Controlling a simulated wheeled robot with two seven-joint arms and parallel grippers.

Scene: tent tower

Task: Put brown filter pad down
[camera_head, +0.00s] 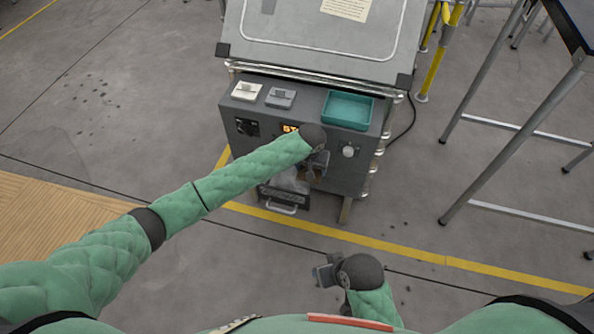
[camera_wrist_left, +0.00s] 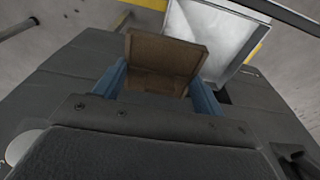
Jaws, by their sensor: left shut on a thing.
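My left gripper (camera_head: 318,168) is at the front of the grey cabinet, below its top surface. In the left wrist view its blue fingers (camera_wrist_left: 160,88) are shut on the brown filter pad (camera_wrist_left: 166,58), which is tilted between them.
The grey cabinet (camera_head: 229,118) carries a white item (camera_head: 246,91), a grey item (camera_head: 281,97) and a teal tray (camera_head: 348,110). A pulled-out drawer (camera_head: 284,200) with a handle is low at its front. Metal-legged tables (camera_head: 512,145) stand right.

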